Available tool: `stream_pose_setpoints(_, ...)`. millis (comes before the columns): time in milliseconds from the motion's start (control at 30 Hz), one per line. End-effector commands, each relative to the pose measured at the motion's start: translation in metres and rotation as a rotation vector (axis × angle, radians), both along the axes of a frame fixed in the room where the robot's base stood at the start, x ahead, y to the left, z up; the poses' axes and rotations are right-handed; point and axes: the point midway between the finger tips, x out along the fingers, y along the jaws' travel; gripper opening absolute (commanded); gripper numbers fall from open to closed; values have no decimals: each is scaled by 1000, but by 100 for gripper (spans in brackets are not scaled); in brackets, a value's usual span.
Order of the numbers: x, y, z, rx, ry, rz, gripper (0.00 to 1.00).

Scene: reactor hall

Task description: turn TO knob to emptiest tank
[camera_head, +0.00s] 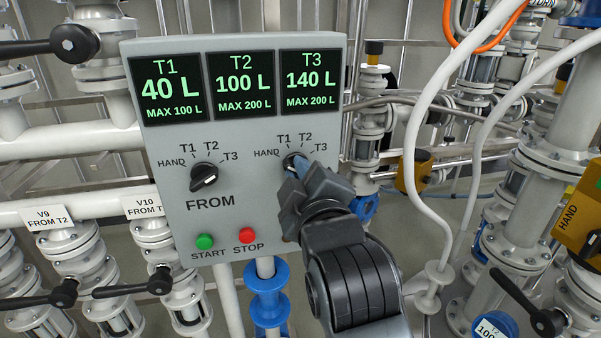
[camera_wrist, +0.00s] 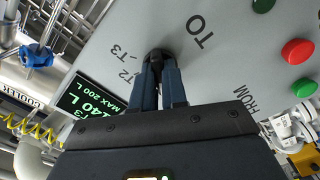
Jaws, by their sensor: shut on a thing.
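The grey control panel (camera_head: 230,120) fills the middle of the head view. Its screens read T1 (camera_head: 163,88) 40 L, max 100 L; T2 (camera_head: 243,83) 100 L, max 200 L; T3 (camera_head: 310,80) 140 L, max 200 L. The black TO knob (camera_head: 291,160) is at the right, with marks HAND, T1, T2 and T3 around it. My gripper (camera_head: 297,172) is shut on this knob and hides most of it. In the wrist view both fingers (camera_wrist: 163,80) grip the dark TO knob (camera_wrist: 157,54). Its pointer direction cannot be told.
The black FROM knob (camera_head: 204,177) is left of my gripper. The green START button (camera_head: 205,241) and red STOP button (camera_head: 247,235) are below it. Pipes and valves surround the panel; a white hose (camera_head: 425,130) hangs close on the right.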

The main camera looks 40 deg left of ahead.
Motion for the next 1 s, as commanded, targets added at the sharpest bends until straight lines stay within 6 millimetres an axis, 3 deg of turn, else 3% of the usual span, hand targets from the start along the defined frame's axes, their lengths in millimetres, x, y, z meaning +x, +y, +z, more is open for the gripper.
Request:
stream_pose_setpoints(700,-1,1,0,328,388,1,0)
stream_pose_setpoints(1000,0,0,-1,404,478,0,0)
